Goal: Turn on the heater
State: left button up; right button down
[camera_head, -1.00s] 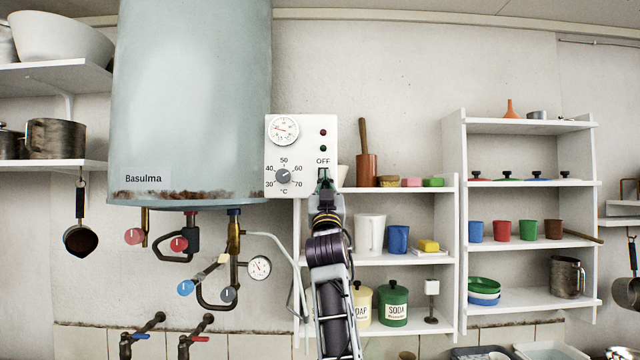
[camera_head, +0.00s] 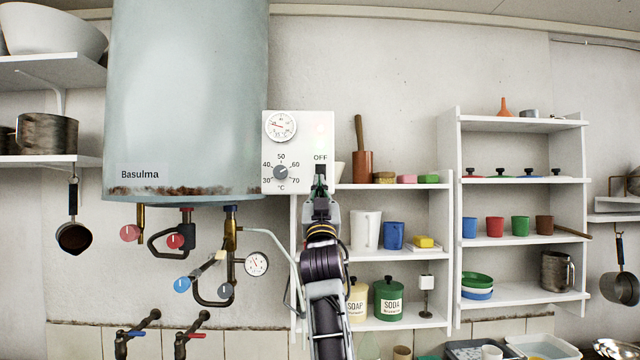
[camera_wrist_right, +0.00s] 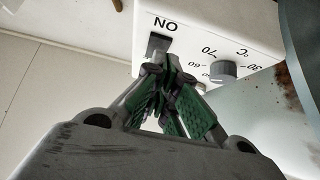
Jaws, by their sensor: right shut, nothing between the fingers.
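The heater (camera_head: 186,90) is a large pale-blue tank marked Basulma, high on the wall. Its white control box (camera_head: 297,132) on the right carries a gauge, a temperature knob (camera_head: 281,172) and an OFF label above a dark switch (camera_head: 320,170). My right gripper (camera_head: 320,184) is shut and empty, just below the switch. In the right wrist view the picture is upside down: the switch (camera_wrist_right: 158,46) sits by the ON label, and the fingertips (camera_wrist_right: 168,68) are close against it; I cannot tell whether they touch. My left gripper is out of view.
Pipes with red and blue valves (camera_head: 181,284) hang under the tank. A white shelf (camera_head: 380,254) with cups and tins stands close to the right of my arm. Another shelf (camera_head: 520,182) is farther right. The wall above the shelves is bare.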

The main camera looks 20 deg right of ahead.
jog(key=shift+s+a+f, duration=0.45)
jog(key=shift+s+f, duration=0.15)
jog(key=shift+s, duration=0.1)
jog(key=shift+s+a+f, duration=0.45)
jog(key=shift+s+f, duration=0.1)
jog(key=shift+s, duration=0.1)
